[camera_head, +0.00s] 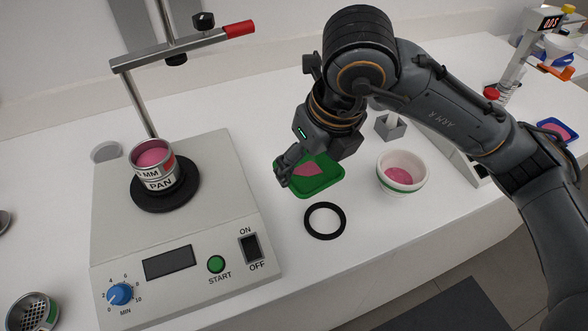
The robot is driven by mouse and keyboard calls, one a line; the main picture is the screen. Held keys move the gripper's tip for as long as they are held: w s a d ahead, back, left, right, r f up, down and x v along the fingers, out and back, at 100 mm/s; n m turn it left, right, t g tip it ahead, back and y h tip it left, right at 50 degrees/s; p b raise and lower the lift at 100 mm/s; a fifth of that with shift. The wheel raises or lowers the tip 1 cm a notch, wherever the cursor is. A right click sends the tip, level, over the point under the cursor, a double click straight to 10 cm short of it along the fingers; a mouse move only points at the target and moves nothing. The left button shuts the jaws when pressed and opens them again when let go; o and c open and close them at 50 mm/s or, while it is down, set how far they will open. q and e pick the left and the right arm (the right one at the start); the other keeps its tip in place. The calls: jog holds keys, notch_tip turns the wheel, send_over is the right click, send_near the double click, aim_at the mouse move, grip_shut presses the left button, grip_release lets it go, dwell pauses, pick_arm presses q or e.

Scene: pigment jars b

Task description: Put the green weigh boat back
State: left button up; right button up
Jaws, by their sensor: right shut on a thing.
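The green weigh boat (325,186) is a shallow tray with pink material in it. It is in the middle of the head view, beside the mixing machine. My right gripper (284,174) comes in from above and is shut on the boat's left edge. The gripper and wrist hide part of the boat's far side. I cannot tell whether the boat touches the table or is just above it. My left gripper is not in view.
A black ring (312,224) lies in front of the boat. A white bowl (401,186) with pink contents stands right of it. The machine (205,235) bears a can (158,180) on its black plate. A grey block (391,130) and a blue tray (546,129) are farther right.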

jog(key=shift+a+r+m, duration=0.1)
jog(key=shift+a+m, duration=0.45)
jog(key=shift+m, duration=0.25)
jog(key=shift+w, duration=0.1)
jog(key=shift+m, duration=0.3)
jog(key=w+f+p, duration=0.1)
jog(key=w+f, duration=0.2)
jog(key=w, duration=0.1)
jog(key=w+f+p, duration=0.1)
jog(key=w+f, duration=0.2)
jog(key=w, duration=0.1)
jog(key=w+a+f+p, duration=0.1)
jog(key=w+f, duration=0.2)
jog(key=w, duration=0.2)
jog(key=shift+a+p, duration=0.1)
jog(key=shift+p, duration=0.3)
jog(key=shift+w+f, duration=0.25)
jog(key=shift+f, duration=0.15)
notch_tip(320, 180, down, 3)
jog(key=shift+r+p, duration=0.1)
jog(key=shift+p, duration=0.85)
jog(key=shift+w, duration=0.1)
jog(key=shift+f, duration=0.2)
